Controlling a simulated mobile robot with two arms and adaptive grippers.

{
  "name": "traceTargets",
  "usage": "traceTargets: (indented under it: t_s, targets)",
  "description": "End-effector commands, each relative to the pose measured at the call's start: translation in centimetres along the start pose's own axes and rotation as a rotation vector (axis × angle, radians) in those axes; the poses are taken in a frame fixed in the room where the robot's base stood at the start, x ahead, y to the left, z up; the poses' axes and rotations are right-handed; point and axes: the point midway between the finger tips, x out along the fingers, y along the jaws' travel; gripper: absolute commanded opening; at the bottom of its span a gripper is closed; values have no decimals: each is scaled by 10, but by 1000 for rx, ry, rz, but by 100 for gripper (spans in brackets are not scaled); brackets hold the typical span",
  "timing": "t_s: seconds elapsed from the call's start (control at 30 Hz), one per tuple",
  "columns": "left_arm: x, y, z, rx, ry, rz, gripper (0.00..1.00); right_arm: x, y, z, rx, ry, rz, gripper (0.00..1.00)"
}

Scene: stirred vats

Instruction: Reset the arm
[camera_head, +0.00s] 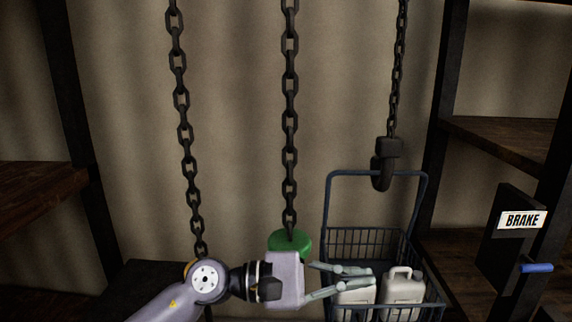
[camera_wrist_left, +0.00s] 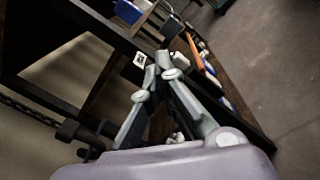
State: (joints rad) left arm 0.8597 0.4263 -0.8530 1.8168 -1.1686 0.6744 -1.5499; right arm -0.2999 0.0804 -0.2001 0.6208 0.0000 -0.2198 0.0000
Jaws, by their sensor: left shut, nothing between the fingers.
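My left arm comes in from the lower left in the head view. Its gripper (camera_head: 368,277) points right, with the fingertips together and nothing between them. The fingers lie across the picture in front of a wire basket (camera_head: 375,174) and overlap a white jug (camera_head: 357,298) in it; I cannot tell the gap in depth. In the left wrist view the fingertips (camera_wrist_left: 163,75) also meet, empty. My right gripper is not in view.
Chains hang at left (camera_head: 184,132) and middle (camera_head: 290,110); the middle one ends at a green piece (camera_head: 291,240) behind my gripper. A dark hook (camera_head: 382,170) hangs above the basket. A second jug (camera_head: 403,288) stands in it. A BRAKE panel (camera_head: 507,245) with a blue-handled lever (camera_head: 537,267) is at right.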

Motion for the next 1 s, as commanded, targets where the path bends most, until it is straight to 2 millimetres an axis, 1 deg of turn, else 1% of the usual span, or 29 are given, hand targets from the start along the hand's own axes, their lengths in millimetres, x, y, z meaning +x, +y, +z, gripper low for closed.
traceTargets:
  t_s: [0.03, 0.07, 0.1, 0.17, 0.2, 0.27, 0.3, 0.37, 0.4, 0.47, 0.5, 0.57, 0.6, 0.67, 0.7, 0.73, 0.77, 0.8, 0.87, 0.9, 0.97, 1.0]
  targets:
    - [-2, 8, 11, -168, -84, 126, 0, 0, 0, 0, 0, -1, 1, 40]
    - [-6, 17, 16, -269, -132, 203, 0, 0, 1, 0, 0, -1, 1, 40]
    - [-14, 28, 21, -407, -198, 302, 0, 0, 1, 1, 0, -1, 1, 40]
    - [-33, 44, 20, -617, -294, 450, 0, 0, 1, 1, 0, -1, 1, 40]
    - [-48, 53, 15, -759, -359, 547, 0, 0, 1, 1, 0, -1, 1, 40]
    - [-75, 62, 1, -972, -456, 693, 0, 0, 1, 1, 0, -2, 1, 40]
    - [-95, 64, -11, -1114, -522, 791, 0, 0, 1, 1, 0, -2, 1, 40]
    - [-126, 62, -35, -1323, -622, 938, 0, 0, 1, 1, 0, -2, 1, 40]
    - [-147, 55, -52, -1460, -691, 1039, 0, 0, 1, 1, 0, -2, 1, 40]
    - [-178, 37, -81, -1657, -794, 1194, 0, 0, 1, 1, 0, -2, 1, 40]
    - [-197, 21, -99, -1778, -862, 1297, 0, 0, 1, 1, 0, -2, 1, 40]
    - [-223, -8, -124, -1940, -961, 1450, 0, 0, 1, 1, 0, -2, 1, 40]
    - [-238, -31, -138, -2038, -1025, 1552, 0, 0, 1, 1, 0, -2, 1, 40]
    - [-258, -68, -157, -2167, -1122, 1710, 0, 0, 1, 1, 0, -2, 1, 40]
    - [-270, -95, -166, -2241, -1184, 1819, 0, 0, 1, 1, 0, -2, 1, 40]
    - [-278, -115, -172, 2176, 1170, -1805, 0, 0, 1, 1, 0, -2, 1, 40]
    - [-285, -136, -176, 2082, 1140, -1771, 0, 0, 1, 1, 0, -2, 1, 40]
    - [-292, -164, -180, 1965, 1102, -1730, 0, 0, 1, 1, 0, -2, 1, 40]
    - [-301, -201, -182, 1808, 1052, -1676, 0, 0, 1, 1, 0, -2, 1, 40]
    - [-306, -224, -182, 1713, 1023, -1646, 0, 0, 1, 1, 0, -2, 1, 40]
    - [-311, -254, -178, 1589, 983, -1609, 0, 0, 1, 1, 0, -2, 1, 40]
    - [-314, -272, -175, 1514, 959, -1588, 0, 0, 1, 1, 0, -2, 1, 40]
